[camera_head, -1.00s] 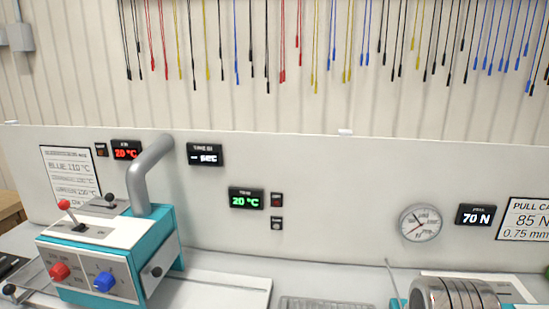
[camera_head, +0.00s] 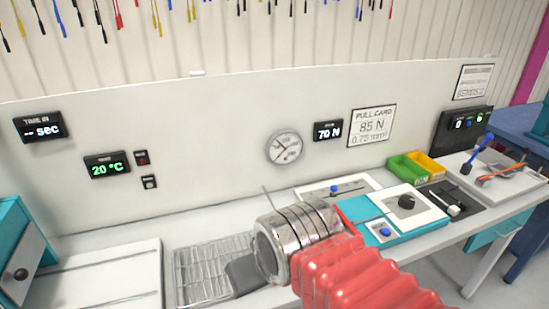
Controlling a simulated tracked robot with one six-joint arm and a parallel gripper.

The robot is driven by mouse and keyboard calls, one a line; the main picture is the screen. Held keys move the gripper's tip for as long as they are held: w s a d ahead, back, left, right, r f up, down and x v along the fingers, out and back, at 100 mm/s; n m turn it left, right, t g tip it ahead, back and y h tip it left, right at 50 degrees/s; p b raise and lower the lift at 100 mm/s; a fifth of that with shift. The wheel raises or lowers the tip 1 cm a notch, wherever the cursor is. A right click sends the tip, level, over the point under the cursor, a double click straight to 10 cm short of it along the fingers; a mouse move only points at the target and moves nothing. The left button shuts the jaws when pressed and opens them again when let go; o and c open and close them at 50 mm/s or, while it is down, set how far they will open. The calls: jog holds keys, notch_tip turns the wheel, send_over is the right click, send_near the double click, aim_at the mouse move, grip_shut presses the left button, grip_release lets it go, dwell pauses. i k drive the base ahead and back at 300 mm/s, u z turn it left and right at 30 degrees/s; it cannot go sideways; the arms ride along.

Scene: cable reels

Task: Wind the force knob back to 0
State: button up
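A black round knob (camera_head: 406,202) sits on the white top of a teal unit (camera_head: 372,243) right of centre; I take it for the force knob, but its scale is too small to read. The force display (camera_head: 328,130) on the back panel reads 70 N. A round dial gauge (camera_head: 285,147) is left of it. My arm, with a ribbed steel wrist and red sleeve, reaches in from the bottom. A dark grey part at its end (camera_head: 244,270) looks like my gripper, left of and apart from the knob. Its fingers are not clear.
A pull card (camera_head: 372,135) reads 85 N, 0.75 mm². A blue button (camera_head: 385,232) is near the knob. Green (camera_head: 404,168) and yellow (camera_head: 428,165) bins stand behind. A wire tray (camera_head: 205,275) lies left of my wrist. A blue-handled lever (camera_head: 480,150) is at right.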

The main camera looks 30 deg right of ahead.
aim_at(407, 201)
jog(key=z, duration=0.65)
jog(key=k, duration=0.25)
jog(key=z, duration=1.15)
